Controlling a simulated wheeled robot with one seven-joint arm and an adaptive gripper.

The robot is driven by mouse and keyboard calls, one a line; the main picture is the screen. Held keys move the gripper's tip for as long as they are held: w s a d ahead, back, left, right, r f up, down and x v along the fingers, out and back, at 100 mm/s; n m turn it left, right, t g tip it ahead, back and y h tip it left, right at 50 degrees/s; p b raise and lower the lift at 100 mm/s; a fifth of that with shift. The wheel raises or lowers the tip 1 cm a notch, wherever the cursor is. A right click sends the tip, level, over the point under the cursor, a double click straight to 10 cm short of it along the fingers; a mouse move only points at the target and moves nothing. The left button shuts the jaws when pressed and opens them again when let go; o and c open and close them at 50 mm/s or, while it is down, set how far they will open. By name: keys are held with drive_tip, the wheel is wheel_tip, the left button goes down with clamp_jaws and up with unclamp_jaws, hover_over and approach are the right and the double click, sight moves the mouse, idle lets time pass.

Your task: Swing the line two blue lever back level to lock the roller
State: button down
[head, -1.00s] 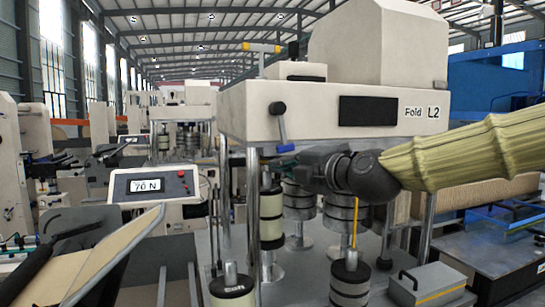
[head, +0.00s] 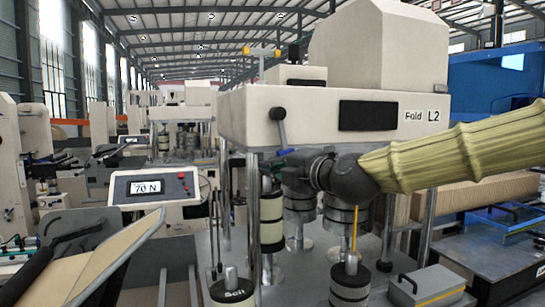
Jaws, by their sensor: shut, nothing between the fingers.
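The blue lever (head: 282,132) hangs from a dark round knob on the front left of the cream machine head marked "Fold L2" (head: 395,140). It points nearly straight down, tilted slightly to the right at its lower end. My gripper (head: 272,167) is just below the lever's lower end, under the machine head's bottom edge. It is shut with nothing held. Whether it touches the lever I cannot tell. The roller that the lever locks cannot be told apart; several dark-and-cream rollers (head: 271,222) stand below the head, partly hidden by my arm.
Metal posts (head: 254,210) stand close to my gripper. A yellow-handled T-shaped fitting (head: 262,52) stands on top of the machine. A display reading "70 N" (head: 147,187) and a tilted panel (head: 95,255) are at left. A grey box (head: 428,287) lies at lower right.

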sight(281, 132)
drive_tip(key=w+p, duration=0.5)
drive_tip(key=w, duration=0.1)
drive_tip(key=shift+r, duration=0.2)
idle(0.5)
